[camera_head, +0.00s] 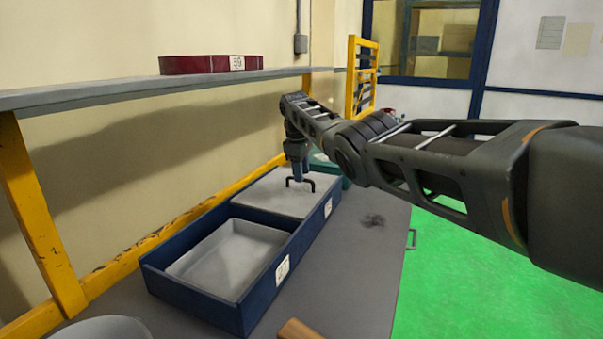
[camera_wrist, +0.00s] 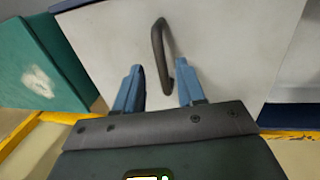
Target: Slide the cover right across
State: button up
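A long blue box (camera_head: 195,301) stands on the grey table. Its light grey cover (camera_head: 265,193) lies over the far half; the near half is open and shows a pale inside. The cover also fills much of the wrist view (camera_wrist: 230,40). A dark bar handle (camera_head: 312,182) stands up from the cover and shows in the wrist view (camera_wrist: 158,42). My gripper (camera_head: 298,178) is just above the cover at the handle. In the wrist view its blue fingers (camera_wrist: 158,64) are apart, with the handle's lower end between them. I cannot tell whether they touch it.
A teal box (camera_wrist: 40,70) stands beside the covered end. A grey shelf (camera_head: 120,92) on yellow posts carries a dark red box (camera_head: 205,64) above left. A rounded grey object (camera_head: 100,330) and a brown block (camera_head: 298,330) are at the near edge. The table right of the box is mostly clear.

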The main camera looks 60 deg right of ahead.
notch_tip(320, 180, up, 7)
jog(key=a, duration=0.1)
jog(key=shift+a, duration=0.15)
jog(key=shift+s+f, duration=0.15)
dwell(0.5)
